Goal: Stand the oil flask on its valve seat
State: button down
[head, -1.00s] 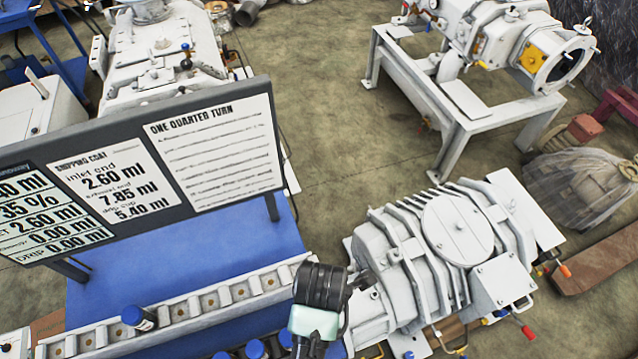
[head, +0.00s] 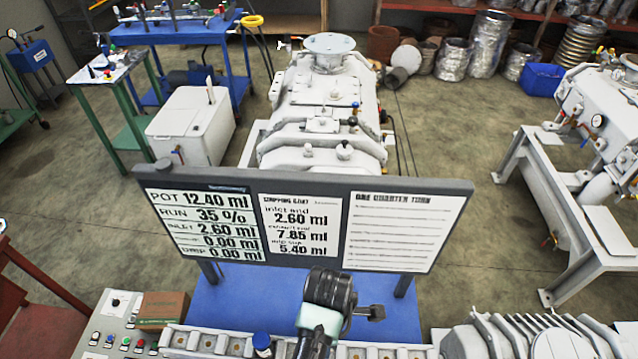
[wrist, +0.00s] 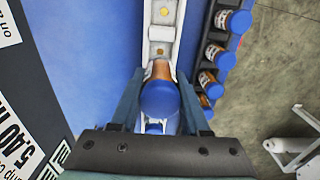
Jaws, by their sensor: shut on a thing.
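In the wrist view the oil flask (wrist: 160,98), with a round blue cap and an amber body, sits between the fingers of my gripper (wrist: 160,86), which is shut on it. Below it runs the white rail (wrist: 161,35) with its row of square valve seats. The flask's foot is over or at the rail; I cannot tell whether it touches a seat. In the head view the rail (head: 215,343) runs along the bottom, with another blue-capped flask (head: 262,345) on it. My wrist hides the held flask there.
Several blue-capped flasks stand in a dark rack (wrist: 224,52) right of the rail. A readout board (head: 308,222) stands behind the rail on the blue bench; it shows POT 12.40 ml, RUN 35 % and INLET 2.60 ml. A ribbed pump (head: 540,335) is at right.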

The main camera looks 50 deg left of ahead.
notch_tip(320, 180, down, 2)
jog(key=shift+w+d+f, duration=0.1)
jog(key=shift+f, duration=2.25)
jog(key=shift+f, duration=0.15)
jog(key=shift+c, duration=1.9)
grip_release()
notch_tip(320, 180, up, 12)
jog(key=shift+r, duration=0.2)
